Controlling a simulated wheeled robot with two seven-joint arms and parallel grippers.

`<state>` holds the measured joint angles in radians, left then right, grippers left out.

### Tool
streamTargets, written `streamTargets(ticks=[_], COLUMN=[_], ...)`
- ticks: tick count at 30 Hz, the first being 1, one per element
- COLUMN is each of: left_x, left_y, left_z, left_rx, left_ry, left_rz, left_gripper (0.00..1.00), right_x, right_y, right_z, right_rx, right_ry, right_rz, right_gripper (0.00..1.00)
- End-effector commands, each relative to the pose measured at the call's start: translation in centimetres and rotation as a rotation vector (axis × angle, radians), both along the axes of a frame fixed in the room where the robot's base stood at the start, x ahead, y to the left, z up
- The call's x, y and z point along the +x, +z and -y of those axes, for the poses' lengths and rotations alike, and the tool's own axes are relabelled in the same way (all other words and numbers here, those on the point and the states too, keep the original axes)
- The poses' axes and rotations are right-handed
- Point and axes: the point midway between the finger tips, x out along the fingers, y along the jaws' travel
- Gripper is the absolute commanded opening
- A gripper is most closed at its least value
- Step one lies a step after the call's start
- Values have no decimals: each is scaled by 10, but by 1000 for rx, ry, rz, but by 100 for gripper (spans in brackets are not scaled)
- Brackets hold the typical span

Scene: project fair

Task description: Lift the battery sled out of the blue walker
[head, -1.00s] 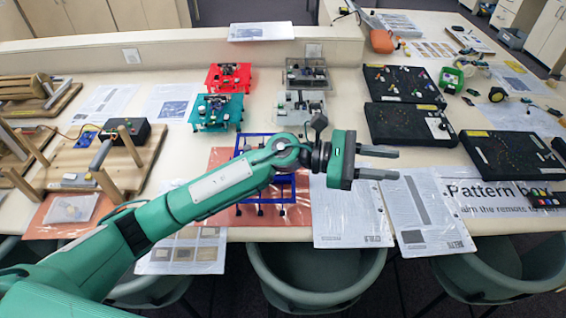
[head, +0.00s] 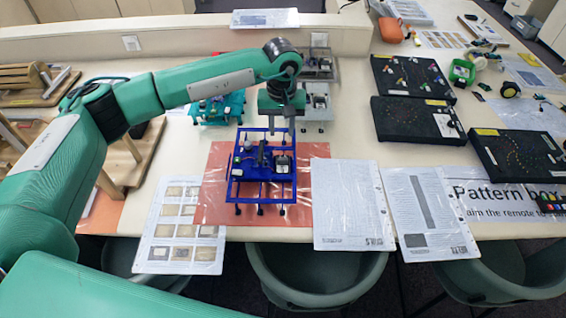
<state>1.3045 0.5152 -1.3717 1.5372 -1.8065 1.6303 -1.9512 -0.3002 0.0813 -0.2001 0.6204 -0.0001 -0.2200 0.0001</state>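The blue walker (head: 262,193) stands upright on the orange-red mat (head: 318,152). It is an open blue frame on several dark feet. Small dark and pale parts sit inside it, with a dark block (head: 281,163) at its right; I cannot tell for sure which part is the battery sled. My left gripper (head: 281,128) points down over the far right side of the walker. Its two fingers are apart with nothing seen between them. I cannot tell how high above the frame the tips are. My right gripper is not in view.
A teal walker (head: 217,108) and a grey walker (head: 317,105) stand behind the blue one. Black pattern boards (head: 413,118) lie to the right. Printed sheets (head: 348,205) lie along the front edge. Wooden stands (head: 150,150) are at left, partly behind my arm.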

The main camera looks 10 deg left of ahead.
Motion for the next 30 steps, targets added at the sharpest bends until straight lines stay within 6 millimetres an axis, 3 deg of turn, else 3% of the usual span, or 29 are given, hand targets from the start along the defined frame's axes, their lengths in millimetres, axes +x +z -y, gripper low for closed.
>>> streamTargets(ticks=[1, 7, 14, 24, 30], left_x=[-1, -1, -1, -3, -2], left_y=[-8, -41, -55, -91, -104], left_z=[0, 1, 1, 4, 3], left_rx=[0, -2, -3, -5, -5], left_ry=[1, 2, 1, 2, 1], left_rz=[-4, -3, -1, -3, 0], left_gripper=[33, 33, 33, 33, 33], right_x=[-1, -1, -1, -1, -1], right_y=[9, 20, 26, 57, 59], right_z=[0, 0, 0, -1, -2], right_rx=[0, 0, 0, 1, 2], right_ry=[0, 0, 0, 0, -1], right_rz=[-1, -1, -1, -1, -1], right_gripper=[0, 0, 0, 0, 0])
